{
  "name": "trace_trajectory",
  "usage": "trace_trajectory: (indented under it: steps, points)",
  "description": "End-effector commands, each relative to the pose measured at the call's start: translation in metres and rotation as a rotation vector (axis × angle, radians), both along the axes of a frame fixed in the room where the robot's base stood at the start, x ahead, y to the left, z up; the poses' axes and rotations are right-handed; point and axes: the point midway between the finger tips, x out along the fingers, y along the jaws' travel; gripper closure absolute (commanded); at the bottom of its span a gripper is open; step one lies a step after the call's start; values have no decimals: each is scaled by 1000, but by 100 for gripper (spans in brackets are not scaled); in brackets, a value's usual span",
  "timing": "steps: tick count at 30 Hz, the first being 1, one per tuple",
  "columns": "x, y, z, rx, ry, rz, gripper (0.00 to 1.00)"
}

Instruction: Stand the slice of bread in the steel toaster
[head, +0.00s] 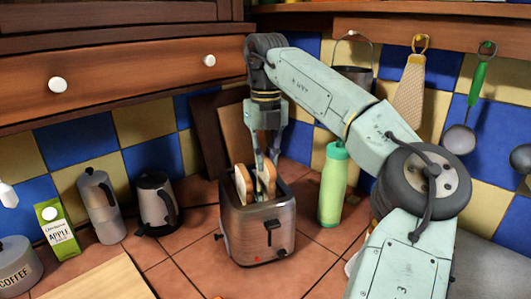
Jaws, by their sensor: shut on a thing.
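The steel toaster (258,228) stands upright on the tiled counter in the middle of the head view. Two slices of bread show at its top. The left slice (243,186) stands in the left part of the toaster's top, and its lower part is hidden inside. My gripper (267,166) points down from above and is shut on the right slice of bread (268,183). That slice is upright over the right part of the toaster's top. Its lower edge is hidden, so I cannot tell how deep it sits.
A green bottle (334,185) stands close to the toaster's right. Boards (208,135) lean behind the toaster. The counter in front is mostly clear.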

Motion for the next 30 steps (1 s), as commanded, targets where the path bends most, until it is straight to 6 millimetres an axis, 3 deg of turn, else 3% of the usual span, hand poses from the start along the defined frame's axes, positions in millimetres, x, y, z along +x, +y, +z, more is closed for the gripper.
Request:
trace_trajectory:
  steps: [14, 15, 25, 30]
  points:
    - [0, 0, -6, 0, 0, -1, 100]
    - [0, 0, -6, 0, 0, 0, 86]
    - [0, 0, -6, 0, 0, 0, 64]
    - [0, 0, -6, 0, 0, 0, 64]
